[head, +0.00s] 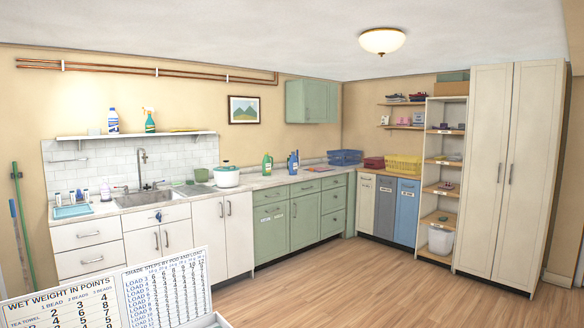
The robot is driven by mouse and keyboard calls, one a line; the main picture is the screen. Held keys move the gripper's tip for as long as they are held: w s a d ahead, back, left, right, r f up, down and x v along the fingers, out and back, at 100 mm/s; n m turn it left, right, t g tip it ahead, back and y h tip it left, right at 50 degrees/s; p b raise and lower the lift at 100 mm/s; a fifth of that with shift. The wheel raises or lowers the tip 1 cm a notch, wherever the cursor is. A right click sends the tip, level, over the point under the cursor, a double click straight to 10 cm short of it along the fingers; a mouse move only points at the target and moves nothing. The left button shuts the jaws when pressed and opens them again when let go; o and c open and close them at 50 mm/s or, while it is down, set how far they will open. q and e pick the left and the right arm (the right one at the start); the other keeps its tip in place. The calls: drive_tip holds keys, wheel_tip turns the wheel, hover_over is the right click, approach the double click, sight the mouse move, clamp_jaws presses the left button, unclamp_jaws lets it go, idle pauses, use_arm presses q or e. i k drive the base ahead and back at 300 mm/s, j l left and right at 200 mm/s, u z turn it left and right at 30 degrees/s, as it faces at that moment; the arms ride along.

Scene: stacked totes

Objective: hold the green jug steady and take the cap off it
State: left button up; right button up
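A small green jug (267,164) stands upright on the counter along the back wall, right of the white pot. It is far off and small in the head view. Its top looks lighter, but I cannot make out the cap clearly. Neither of my grippers shows in this view, and nothing is touching the jug.
The counter (248,182) carries a white pot (226,177), blue bottles (293,163), a blue basket (345,157) and a yellow basket (403,164). Printed charts (165,290) stand close at the lower left. The wooden floor (370,285) before the green cabinets is clear.

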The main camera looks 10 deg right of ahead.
sight(268, 167)
drive_tip(key=i+l+z, duration=0.7)
drive_tip(key=z, duration=0.15)
drive_tip(key=i+l+z, duration=0.15)
drive_tip(key=i+z, duration=0.7)
drive_tip(key=i+u, duration=0.8)
drive_tip(key=i, duration=0.15)
drive_tip(key=i+l+u, duration=0.4)
drive_tip(key=i+j+u, duration=0.3)
drive_tip(key=i, duration=0.5)
drive_tip(key=i+u, duration=0.3)
drive_tip(key=i, duration=0.5)
drive_tip(key=i+l, duration=0.1)
drive_tip(key=i, duration=0.85)
drive_tip(key=i+l+z, duration=0.1)
drive_tip(key=i, duration=0.9)
